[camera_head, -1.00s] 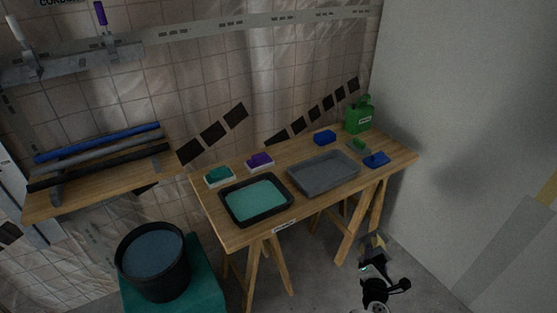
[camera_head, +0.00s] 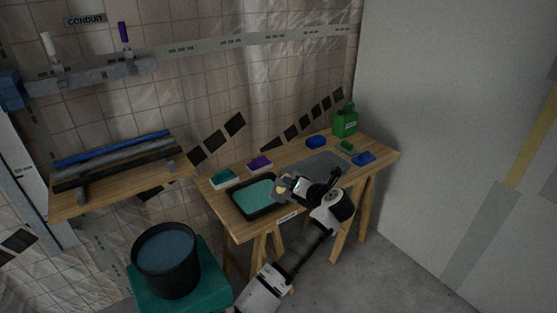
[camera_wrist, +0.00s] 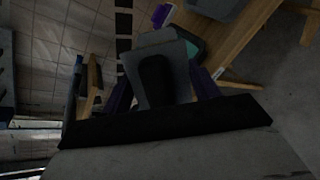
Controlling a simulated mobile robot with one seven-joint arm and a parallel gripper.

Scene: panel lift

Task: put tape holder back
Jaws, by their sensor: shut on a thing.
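My gripper (camera_head: 292,187) is over the front of the workbench in the head view, between the teal-filled tray and the grey tray. It is shut on a grey piece with a pale yellowish patch, which I take to be the tape holder (camera_head: 280,187). In the wrist view the grey tape holder (camera_wrist: 157,52), with a dark middle, sits between the purple fingers of my gripper (camera_wrist: 162,88). It appears held clear of the bench. My arm hides part of the grey tray.
A black bucket (camera_head: 166,260) stands on a teal block at left. A shelf (camera_head: 110,198) holds pipes. A wall rail (camera_head: 90,78) is upper left.

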